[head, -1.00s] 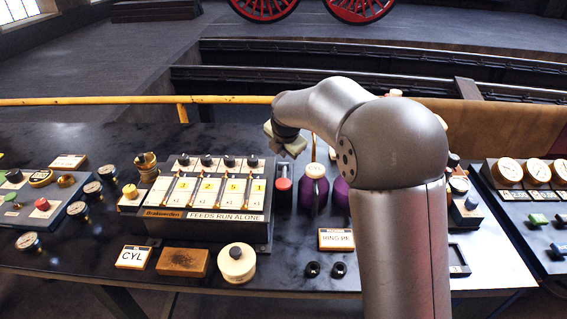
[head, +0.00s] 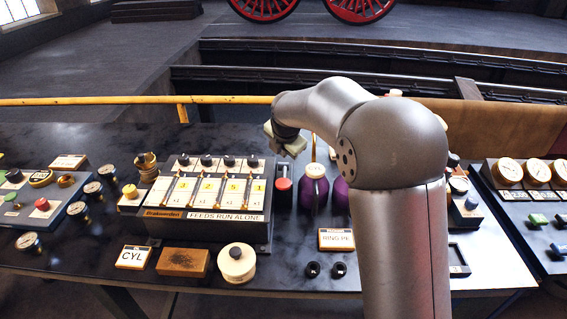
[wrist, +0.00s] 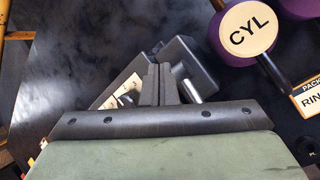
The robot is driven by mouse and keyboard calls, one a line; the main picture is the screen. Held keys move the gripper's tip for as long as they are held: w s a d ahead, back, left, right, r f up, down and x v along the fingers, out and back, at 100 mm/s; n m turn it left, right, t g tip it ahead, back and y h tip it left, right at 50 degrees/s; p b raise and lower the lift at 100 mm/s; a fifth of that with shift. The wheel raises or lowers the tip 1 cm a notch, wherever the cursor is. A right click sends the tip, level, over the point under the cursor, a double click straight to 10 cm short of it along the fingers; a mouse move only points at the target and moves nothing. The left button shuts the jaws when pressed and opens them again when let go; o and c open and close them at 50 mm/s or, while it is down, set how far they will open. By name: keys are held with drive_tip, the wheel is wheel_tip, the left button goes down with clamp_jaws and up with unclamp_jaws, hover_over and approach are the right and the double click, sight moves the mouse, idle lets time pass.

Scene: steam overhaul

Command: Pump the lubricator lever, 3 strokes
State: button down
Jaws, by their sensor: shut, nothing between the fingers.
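The lubricator (head: 207,228) is a dark box with a row of white numbered feed panels and the words "FEEDS RUN ALONE", left of my arm in the head view. At its right side is a small lever with a red end (head: 284,184). My gripper (head: 287,141) is above and behind that lever, partly hidden by my wrist. In the wrist view my gripper's fingers (wrist: 159,84) are shut and empty. Beyond them lies part of the lubricator's dark body (wrist: 178,58), with a short silver rod (wrist: 192,90) beside the fingers. I cannot tell whether the fingers touch it.
A purple oil can marked CYL (wrist: 247,28) stands just right of the lever. A RING PE card (head: 336,239) is nearby. A yellow rail (head: 130,101) runs behind the table.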

sight(282, 166)
drive_tip(key=shift+f, duration=0.15)
drive_tip(key=shift+s+f+b, duration=0.1)
drive_tip(key=shift+f+b, duration=0.15)
drive_tip(key=shift+b, duration=0.05)
drive_tip(key=shift+s+f+b, duration=0.25)
drive_tip(key=shift+f+b, duration=0.1)
drive_tip(key=shift+f, duration=0.2)
drive_tip(key=shift+s+f+b, duration=0.2)
drive_tip(key=shift+f+b, duration=0.1)
drive_tip(key=shift+f, duration=0.2)
idle(0.6)
drive_tip(key=shift+s+a+f+b, duration=0.1)
drive_tip(key=shift+s+f+b, duration=0.15)
drive_tip(key=shift+f+b, duration=0.3)
idle(0.9)
drive_tip(key=shift+r, duration=0.15)
drive_tip(key=shift+w+r+p, duration=0.25)
drive_tip(key=shift+r+p, duration=0.25)
drive_tip(key=shift+p, duration=0.2)
drive_tip(key=r+p, duration=0.1)
drive_tip(key=w+r+p, duration=0.1)
drive_tip(key=r, duration=0.1)
drive_tip(key=r+p, duration=0.2)
drive_tip(key=shift+w, duration=0.3)
drive_tip(key=shift+w+r, duration=0.15)
drive_tip(key=shift+r, duration=0.05)
